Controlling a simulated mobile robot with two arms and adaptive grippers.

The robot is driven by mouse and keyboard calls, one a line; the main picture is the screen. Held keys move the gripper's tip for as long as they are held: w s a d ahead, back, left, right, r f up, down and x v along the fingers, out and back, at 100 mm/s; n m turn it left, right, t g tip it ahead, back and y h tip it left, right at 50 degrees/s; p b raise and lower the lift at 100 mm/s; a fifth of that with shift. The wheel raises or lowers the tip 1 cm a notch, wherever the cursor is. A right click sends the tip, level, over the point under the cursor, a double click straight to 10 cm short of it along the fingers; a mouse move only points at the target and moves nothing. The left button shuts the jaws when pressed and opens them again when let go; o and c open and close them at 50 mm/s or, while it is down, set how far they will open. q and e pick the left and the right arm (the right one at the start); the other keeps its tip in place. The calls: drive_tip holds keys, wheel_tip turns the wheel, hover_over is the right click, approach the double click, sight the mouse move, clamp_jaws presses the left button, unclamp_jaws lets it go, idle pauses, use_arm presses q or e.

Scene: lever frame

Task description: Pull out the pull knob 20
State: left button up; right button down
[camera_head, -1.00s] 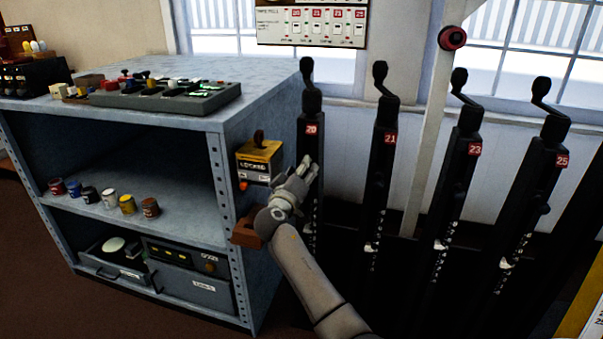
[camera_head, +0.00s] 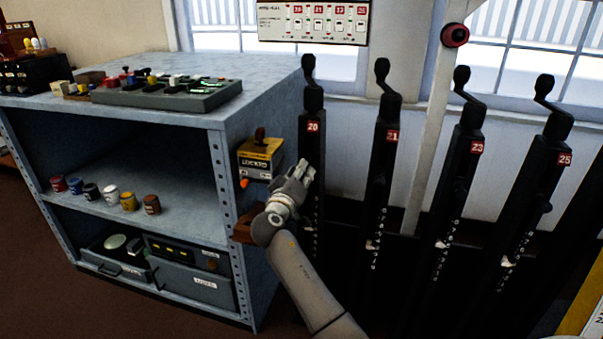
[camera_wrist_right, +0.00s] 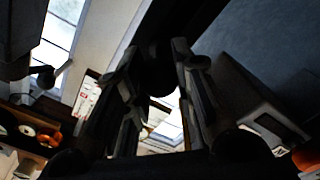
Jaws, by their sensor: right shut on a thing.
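The black lever post with the red number 20 plate (camera_head: 313,127) stands just right of the blue shelf. My right gripper (camera_head: 304,172) is at the front of this post, below the number plate. Its fingers hide the pull knob in the head view. In the right wrist view a dark rounded thing, which looks like the knob (camera_wrist_right: 158,80), sits between the two fingers of the gripper (camera_wrist_right: 160,85). The fingers are closed on it. The wrist view is dark, so the knob's outline is unclear. My left gripper is not in view.
A yellow and dark box (camera_head: 260,158) is fixed on the shelf's side, close left of my right gripper. Lever posts 21 (camera_head: 388,150), 23 (camera_head: 468,165) and 25 (camera_head: 552,175) stand to the right. The blue shelf (camera_head: 225,112) holds trays and small cans.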

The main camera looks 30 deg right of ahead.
drive_tip(key=c, duration=1.6)
unclamp_jaws()
drive_tip(key=shift+a+f, duration=0.1)
drive_tip(key=shift+f, duration=0.05)
drive_tip(key=o, duration=0.4)
drive_tip(key=shift+s, duration=0.1)
drive_tip(key=v, duration=1.2)
